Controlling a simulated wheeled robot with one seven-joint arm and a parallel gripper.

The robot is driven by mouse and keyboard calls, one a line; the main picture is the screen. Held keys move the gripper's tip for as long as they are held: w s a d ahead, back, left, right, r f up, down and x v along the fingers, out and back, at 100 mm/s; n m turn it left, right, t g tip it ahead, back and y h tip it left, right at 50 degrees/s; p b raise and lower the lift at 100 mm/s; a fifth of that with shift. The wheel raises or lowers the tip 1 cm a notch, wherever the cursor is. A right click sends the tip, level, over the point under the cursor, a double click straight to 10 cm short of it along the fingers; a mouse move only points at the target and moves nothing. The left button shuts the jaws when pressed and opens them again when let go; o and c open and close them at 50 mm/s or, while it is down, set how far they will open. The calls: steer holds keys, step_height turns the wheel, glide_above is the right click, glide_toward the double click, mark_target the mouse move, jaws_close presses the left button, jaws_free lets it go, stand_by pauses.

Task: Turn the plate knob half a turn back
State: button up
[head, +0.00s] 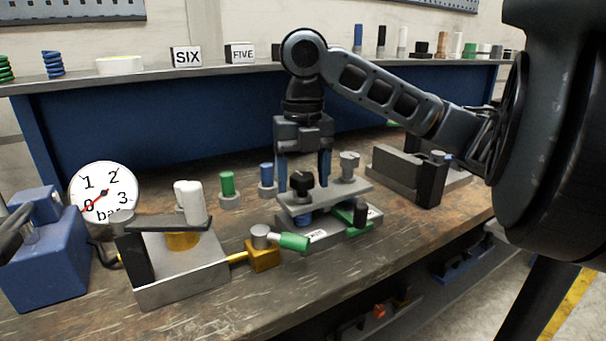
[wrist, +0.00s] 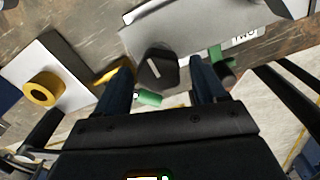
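A black knob (head: 302,183) with a pale line on its top stands on a grey plate (head: 325,199) in the middle of the bench. A second, grey knob (head: 348,164) stands at the plate's back right. My gripper (head: 304,174) points down over the plate and is open. In the wrist view the black knob (wrist: 157,70) shows between the fingers of my gripper (wrist: 162,72), with a gap on each side. Its pale line is slightly tilted from the picture's vertical. Whether the fingertips reach down beside the knob is hard to tell.
A pressure gauge (head: 104,192) and a blue block (head: 46,255) stand at the left. A clamp fixture (head: 180,270) and a green-handled valve (head: 280,240) are in front left of the plate. Green (head: 228,187) and blue (head: 266,180) pegs stand behind. A grey fixture (head: 410,175) is close on the right.

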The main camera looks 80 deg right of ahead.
mark_target(303, 176)
steer(key=shift+r, duration=0.1)
step_height(303, 176, up, 8)
steer(key=shift+f+p, duration=0.15)
steer(key=shift+p, duration=0.45)
stand_by(0.5)
